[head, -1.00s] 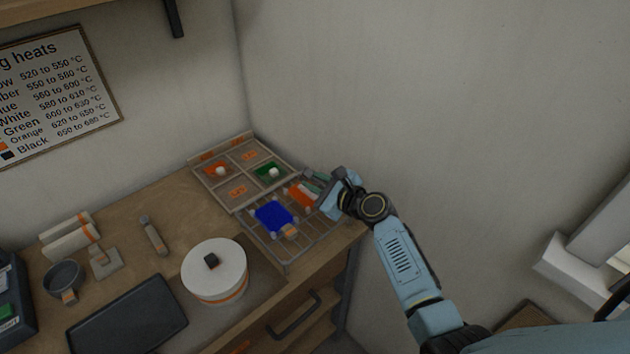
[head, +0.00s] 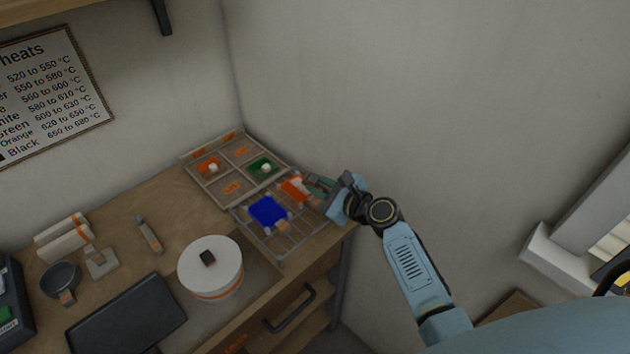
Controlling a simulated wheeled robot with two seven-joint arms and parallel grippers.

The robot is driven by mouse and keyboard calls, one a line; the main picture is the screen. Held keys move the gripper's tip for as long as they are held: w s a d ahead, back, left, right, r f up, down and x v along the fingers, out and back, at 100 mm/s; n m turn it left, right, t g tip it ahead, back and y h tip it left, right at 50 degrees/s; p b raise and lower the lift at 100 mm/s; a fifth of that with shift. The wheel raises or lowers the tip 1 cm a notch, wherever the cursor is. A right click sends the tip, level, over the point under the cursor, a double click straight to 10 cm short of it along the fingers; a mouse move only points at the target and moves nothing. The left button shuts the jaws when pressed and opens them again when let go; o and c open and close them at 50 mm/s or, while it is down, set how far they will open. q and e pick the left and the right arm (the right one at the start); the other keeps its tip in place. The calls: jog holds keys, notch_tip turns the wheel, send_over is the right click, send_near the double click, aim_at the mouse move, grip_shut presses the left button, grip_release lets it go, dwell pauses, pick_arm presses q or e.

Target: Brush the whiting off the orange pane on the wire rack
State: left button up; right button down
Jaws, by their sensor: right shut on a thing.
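The orange pane (head: 290,187) lies on the wire rack (head: 283,244), toward its back right. A pale patch shows on the right part of the orange pane; I cannot tell how much of it is whiting. My right gripper (head: 330,192) is at the right edge of the rack, just right of the orange pane. It is shut on a slim green-handled tool (head: 321,181), seemingly a brush. The tool's tip is toward the pane; whether it touches is too small to tell. My left gripper is out of view.
A blue pane (head: 267,210) lies on the rack left of the orange one. A sectioned tray (head: 223,202) with orange and green pieces stands behind. A white lidded pot (head: 212,278), a dark tray (head: 125,320) and a grey cup (head: 60,277) stand left. The wall is close behind the rack.

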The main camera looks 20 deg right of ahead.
jog(key=shift+f+p+v, duration=0.25)
jog(key=shift+p+v, duration=0.05)
jog(key=shift+v, duration=0.9)
jog(key=shift+r+x, duration=0.2)
jog(key=shift+x, duration=0.6)
jog(key=shift+r+x, duration=0.15)
jog(key=shift+x, duration=0.65)
jog(key=shift+r+b+x, duration=0.15)
jog(key=shift+r+x, duration=0.05)
jog(key=shift+x, duration=0.65)
jog(key=shift+r+b+x, duration=0.15)
jog(key=shift+r+x, duration=0.05)
jog(key=shift+x, duration=0.65)
jog(key=shift+f+p+v, duration=0.25)
jog(key=shift+p+v, duration=0.25)
jog(key=shift+v, duration=0.55)
jog(key=shift+f+p+v, duration=0.25)
jog(key=shift+v, duration=0.8)
jog(key=shift+f+p+v, duration=0.2)
jog(key=shift+p+v, duration=0.05)
jog(key=shift+v, duration=0.85)
jog(key=shift+s+f, duration=0.1)
